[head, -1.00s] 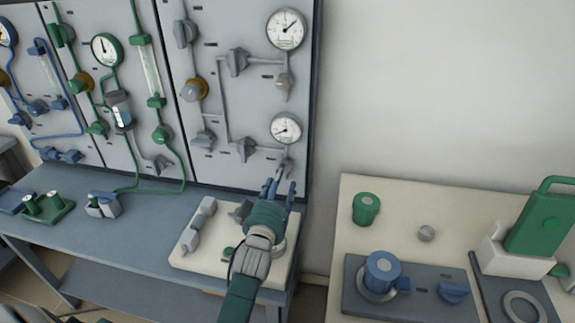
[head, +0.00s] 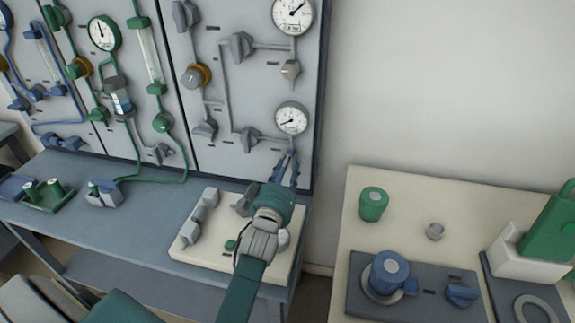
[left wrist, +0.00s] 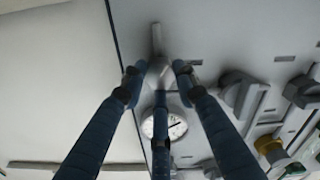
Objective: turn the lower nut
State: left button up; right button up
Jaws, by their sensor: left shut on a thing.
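The right-hand panel (head: 235,95) carries an upper gauge (head: 293,15) with a nut (head: 291,69) under it, and a lower gauge (head: 291,118). The lower nut is mostly hidden by my fingers in the head view; in the left wrist view the grey lower nut (left wrist: 158,73) shows between the fingertips, with the lower gauge (left wrist: 165,124) behind one finger. My left gripper (head: 287,163), with blue fingers, reaches up to the panel just under the lower gauge. Its fingers are shut around the nut. My right gripper is not in view.
Below my left arm, a cream board (head: 195,255) with grey fittings lies on the blue-grey bench (head: 145,225). Grey valve handles (head: 247,138) sit left of the nut. A cream table (head: 345,240) with green and blue items stands at the right.

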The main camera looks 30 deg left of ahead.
pick_arm(q)
jog(key=shift+r+m+p, duration=0.2)
jog(key=shift+m+p, duration=1.25)
jog(key=shift+m, duration=4.05)
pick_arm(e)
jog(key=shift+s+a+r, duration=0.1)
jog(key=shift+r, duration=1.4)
pick_arm(q)
jog(key=shift+w+a+m, duration=0.1)
jog(key=shift+m, duration=0.2)
jog(key=o, duration=0.9)
jog(key=shift+o, duration=1.4)
jog(key=shift+w+f, duration=0.1)
jog(key=shift+f, duration=0.1)
